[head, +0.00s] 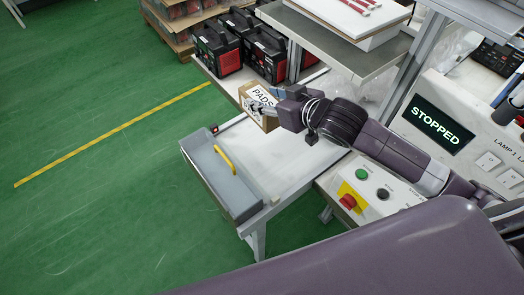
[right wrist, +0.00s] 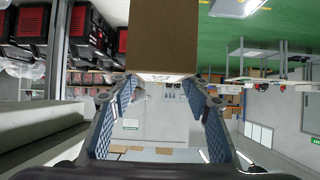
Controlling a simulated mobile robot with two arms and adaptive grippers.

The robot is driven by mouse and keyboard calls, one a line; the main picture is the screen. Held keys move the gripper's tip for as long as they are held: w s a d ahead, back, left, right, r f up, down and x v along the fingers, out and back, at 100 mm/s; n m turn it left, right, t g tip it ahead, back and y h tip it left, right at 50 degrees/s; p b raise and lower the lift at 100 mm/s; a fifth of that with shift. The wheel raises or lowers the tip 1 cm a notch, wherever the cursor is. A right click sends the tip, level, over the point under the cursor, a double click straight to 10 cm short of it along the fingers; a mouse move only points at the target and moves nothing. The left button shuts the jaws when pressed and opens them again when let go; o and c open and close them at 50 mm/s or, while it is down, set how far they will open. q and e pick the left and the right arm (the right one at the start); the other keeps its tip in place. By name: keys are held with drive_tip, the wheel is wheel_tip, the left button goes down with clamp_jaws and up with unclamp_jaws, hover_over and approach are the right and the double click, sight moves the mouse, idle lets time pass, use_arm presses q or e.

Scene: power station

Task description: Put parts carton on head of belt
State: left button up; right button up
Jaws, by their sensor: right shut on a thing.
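A brown parts carton (head: 257,104) with a white label reading "PADS" is in my right gripper (head: 266,108), over the far side of the belt in the head view. In the right wrist view the carton (right wrist: 162,35) is at the top centre, between the fingertips of the right gripper (right wrist: 163,80). I cannot tell for sure whether its underside touches anything. My left gripper is not in view.
Several black-and-red cases (head: 218,50) stand behind the carton. A shelf with a white board (head: 345,20) is above the belt's far end. A control panel (head: 365,195) with a red button is on the near side. A screen (head: 438,123) reads "STOPPED". Green floor is free at left.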

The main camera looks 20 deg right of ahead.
drive_tip(key=shift+a+f+p, duration=0.1)
drive_tip(key=shift+f+p, duration=0.3)
drive_tip(key=shift+f, duration=9.4)
drive_tip(key=o, duration=1.5)
drive_tip(key=shift+s+f, duration=0.1)
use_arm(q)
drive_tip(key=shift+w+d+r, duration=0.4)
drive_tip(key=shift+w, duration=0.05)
use_arm(e)
drive_tip(key=shift+s, duration=0.1)
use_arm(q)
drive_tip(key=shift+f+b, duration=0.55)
use_arm(e)
drive_tip(key=v, duration=1.2)
